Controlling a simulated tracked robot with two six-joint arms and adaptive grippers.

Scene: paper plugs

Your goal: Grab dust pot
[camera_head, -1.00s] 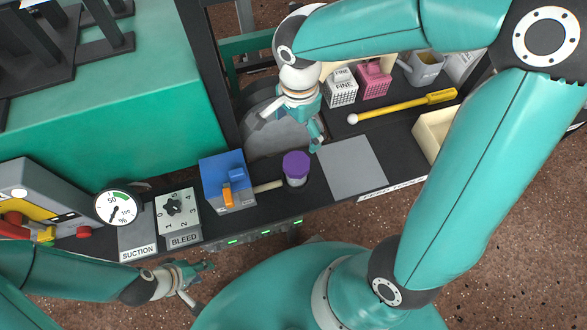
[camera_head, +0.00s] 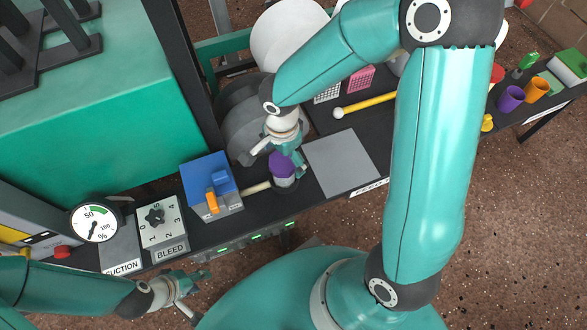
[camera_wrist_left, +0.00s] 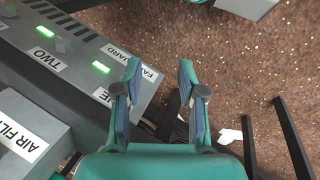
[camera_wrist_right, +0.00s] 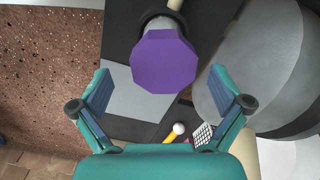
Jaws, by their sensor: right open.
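The dust pot, which I take to be the small clear pot with the purple lid (camera_head: 281,165), stands on the dark bench beside the blue box. In the right wrist view its purple lid (camera_wrist_right: 163,62) shows ahead, roughly centred between the fingers. My right gripper (camera_head: 279,157) is open and close to the pot, with its fingers around or just short of the lid; contact cannot be told. My left gripper (camera_head: 200,292) is open and empty in front of the bench, far from the pot; in its wrist view the fingers (camera_wrist_left: 158,68) stand apart over the floor.
The blue box (camera_head: 208,180) with an orange lever is left of the pot, and a grey plate (camera_head: 340,162) is right of it. A grey drum (camera_head: 245,125) stands close behind. A yellow rod (camera_head: 370,105) lies further back. My right forearm hides part of the bench.

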